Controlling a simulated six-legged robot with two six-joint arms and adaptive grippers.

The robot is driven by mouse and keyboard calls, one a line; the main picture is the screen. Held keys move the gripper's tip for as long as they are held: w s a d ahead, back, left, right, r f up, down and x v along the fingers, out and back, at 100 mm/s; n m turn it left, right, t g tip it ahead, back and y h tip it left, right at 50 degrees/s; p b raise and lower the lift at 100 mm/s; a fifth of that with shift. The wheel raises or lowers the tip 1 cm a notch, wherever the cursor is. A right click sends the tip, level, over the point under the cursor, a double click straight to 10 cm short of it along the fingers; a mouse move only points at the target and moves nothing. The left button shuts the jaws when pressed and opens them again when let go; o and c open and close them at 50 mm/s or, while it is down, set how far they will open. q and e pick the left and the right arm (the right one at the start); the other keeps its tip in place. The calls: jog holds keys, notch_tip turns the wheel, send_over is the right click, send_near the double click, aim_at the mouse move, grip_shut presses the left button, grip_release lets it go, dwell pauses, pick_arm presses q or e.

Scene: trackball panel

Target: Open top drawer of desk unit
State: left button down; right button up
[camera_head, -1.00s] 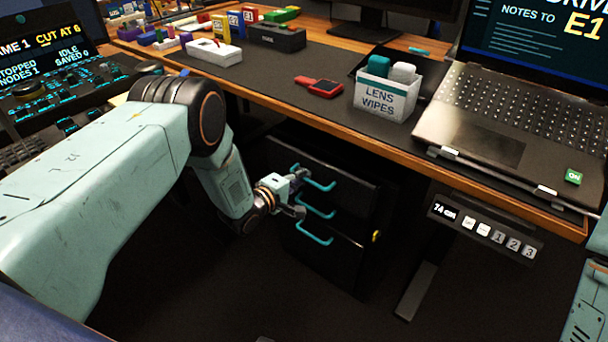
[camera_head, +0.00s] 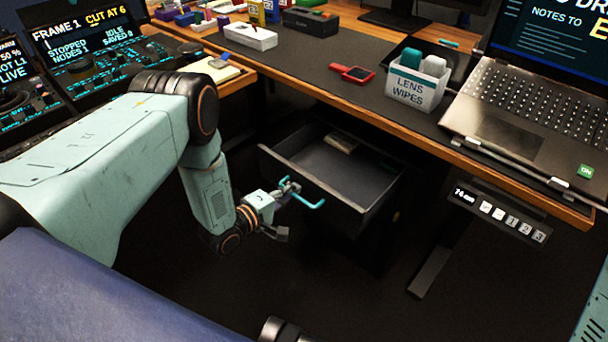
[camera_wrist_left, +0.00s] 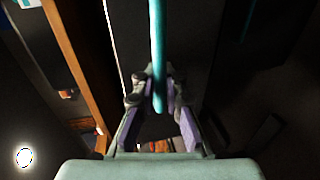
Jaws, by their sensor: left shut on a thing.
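The desk unit is dark and stands under the desk, mostly in shadow. Its top drawer (camera_head: 345,217) is pulled well out, so its dark interior shows, with a small pale item (camera_head: 341,143) at the back. My left gripper (camera_head: 290,188) is at the drawer front, shut on the teal top handle (camera_head: 313,205). In the left wrist view, the teal handle bar (camera_wrist_left: 157,55) runs between the two fingers of my left gripper (camera_wrist_left: 160,100). The drawers below are hidden. My right gripper is not in view.
The wooden desk edge (camera_head: 400,138) runs above the drawer. On the desk are a lens wipes box (camera_head: 413,90), a red handheld item (camera_head: 352,73) and a laptop (camera_head: 520,120). A button panel (camera_head: 500,213) hangs under the desk edge at right. The floor before the drawer is clear.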

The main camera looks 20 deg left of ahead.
pick_arm(q)
jog(key=f+p+v, duration=0.1)
jog(key=v, duration=0.6)
jog(key=shift+f+p, duration=0.2)
jog(key=shift+p, duration=0.1)
jog(key=c, duration=1.7)
grip_release()
jog(key=shift+s, duration=0.1)
jog(key=shift+s, duration=0.1)
jog(key=v, duration=1.2)
